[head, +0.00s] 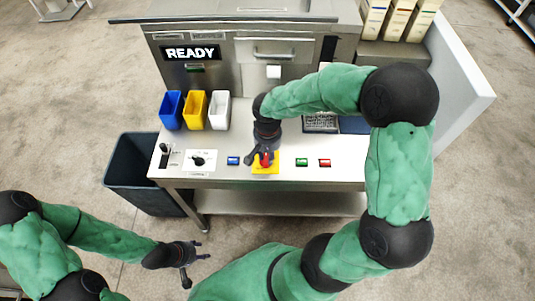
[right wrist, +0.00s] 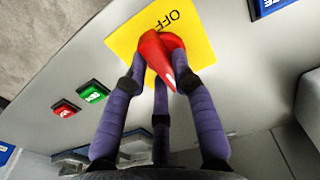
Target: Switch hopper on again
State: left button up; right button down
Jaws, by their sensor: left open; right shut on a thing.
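A red rotary knob (head: 266,160) sits on a yellow plate (head: 271,170) at the front of the machine's light worktop. In the right wrist view, the red knob (right wrist: 158,55) has a white mark on one end, and the yellow plate (right wrist: 198,33) reads "OFF". My right gripper (head: 262,157) reaches down from above with its fingers around the knob, shut on it; the fingers (right wrist: 162,83) hide part of the knob. My left gripper (head: 193,264) is open and empty, low in front of the machine, away from the worktop.
A blue button (head: 233,160) is left of the plate; green (head: 301,162) and red (head: 325,162) buttons are right. A black dial (head: 198,160) lies further left. Blue (head: 171,110), yellow (head: 194,110) and white (head: 219,111) bins stand behind. A sign (head: 191,53) reads "READY".

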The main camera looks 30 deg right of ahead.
jog(key=c, duration=1)
grip_release()
notch_tip(320, 180, up, 12)
dwell(0.4)
